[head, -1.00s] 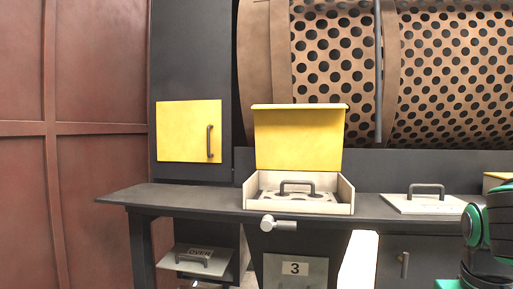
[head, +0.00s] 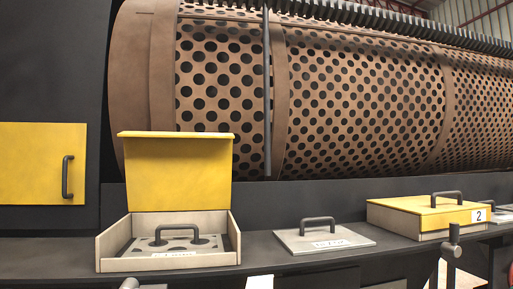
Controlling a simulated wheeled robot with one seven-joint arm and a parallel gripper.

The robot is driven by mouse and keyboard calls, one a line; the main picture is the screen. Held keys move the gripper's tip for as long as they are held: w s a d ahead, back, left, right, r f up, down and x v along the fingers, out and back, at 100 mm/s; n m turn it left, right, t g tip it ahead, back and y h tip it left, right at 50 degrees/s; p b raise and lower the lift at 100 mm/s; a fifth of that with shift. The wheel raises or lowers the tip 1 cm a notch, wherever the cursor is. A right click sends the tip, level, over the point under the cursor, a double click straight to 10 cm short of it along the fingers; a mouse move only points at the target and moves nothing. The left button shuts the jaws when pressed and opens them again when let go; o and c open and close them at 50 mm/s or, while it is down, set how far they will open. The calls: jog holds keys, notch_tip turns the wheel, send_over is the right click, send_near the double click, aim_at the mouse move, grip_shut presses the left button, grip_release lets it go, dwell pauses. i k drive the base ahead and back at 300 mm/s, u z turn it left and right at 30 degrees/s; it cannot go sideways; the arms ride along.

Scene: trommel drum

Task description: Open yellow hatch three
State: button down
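The hatch above the "3" plate in the earlier view stands open: its yellow lid (head: 178,175) is raised upright at the back of a shallow pale box (head: 108,246). Inside the box lies a perforated plate with a dark handle (head: 176,236) and a small label too blurred to read. The "3" plate itself is out of view now. My gripper does not show, so its state and its distance from the hatch are hidden.
A closed yellow lid marked 2 (head: 428,205) sits at the right. A loose-looking pale plate with a handle (head: 322,238) lies between. A yellow door (head: 38,165) is at the left. The perforated drum (head: 360,100) fills the back. A lever knob (head: 452,240) stands in front.

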aim_at(165, 171)
jog(key=z, duration=0.65)
jog(key=k, duration=1.4)
jog(key=u, duration=1.5)
jog(key=i, duration=1)
jog(key=z, duration=0.05)
